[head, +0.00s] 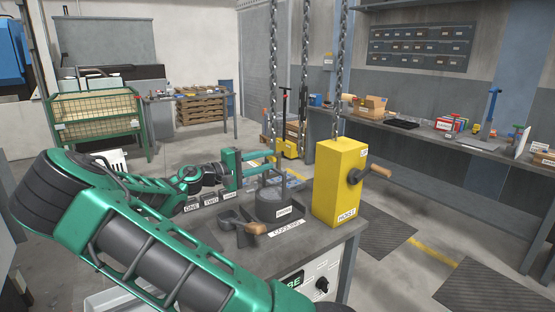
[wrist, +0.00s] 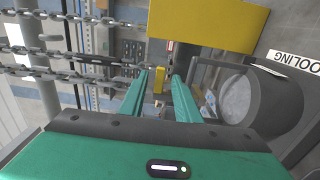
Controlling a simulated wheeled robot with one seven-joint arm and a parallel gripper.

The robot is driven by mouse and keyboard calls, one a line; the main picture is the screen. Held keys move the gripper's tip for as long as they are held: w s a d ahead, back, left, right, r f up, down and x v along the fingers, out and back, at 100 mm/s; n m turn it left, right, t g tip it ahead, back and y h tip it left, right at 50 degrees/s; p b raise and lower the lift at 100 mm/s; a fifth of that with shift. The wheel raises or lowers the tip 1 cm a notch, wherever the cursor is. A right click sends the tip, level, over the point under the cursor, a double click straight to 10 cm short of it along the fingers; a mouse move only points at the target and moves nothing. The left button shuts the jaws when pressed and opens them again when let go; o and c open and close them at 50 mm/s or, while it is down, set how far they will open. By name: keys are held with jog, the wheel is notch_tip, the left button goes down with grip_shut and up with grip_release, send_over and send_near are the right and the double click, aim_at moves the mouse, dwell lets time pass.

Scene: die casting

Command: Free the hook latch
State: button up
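I cannot make out the hook latch itself in either view. In the head view, a small yellow block (head: 290,148) shows near the lower ends of the hanging chains (head: 306,80). My gripper (head: 276,161) points right at about that height, above a dark grey pot (head: 281,207) with a raised handle. In the wrist view, the two green fingers of my gripper (wrist: 161,76) are apart with nothing held between them. A small yellow piece (wrist: 159,82) shows through the gap, seemingly beyond the fingertips. The pot (wrist: 240,97) is beside the right finger.
A yellow hoist box (head: 338,185) with a wooden-handled crank (head: 365,173) stands at the bench's right. A wooden-handled tool (head: 254,229) lies in front of the pot. The labelled bench top (head: 325,237) is crowded. A long workbench (head: 455,145) stands behind, with open floor between.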

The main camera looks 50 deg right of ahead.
jog(key=x, duration=0.7)
jog(key=shift+s, duration=0.1)
jog(key=shift+c, duration=0.6)
jog(key=shift+a, duration=0.1)
grip_shut()
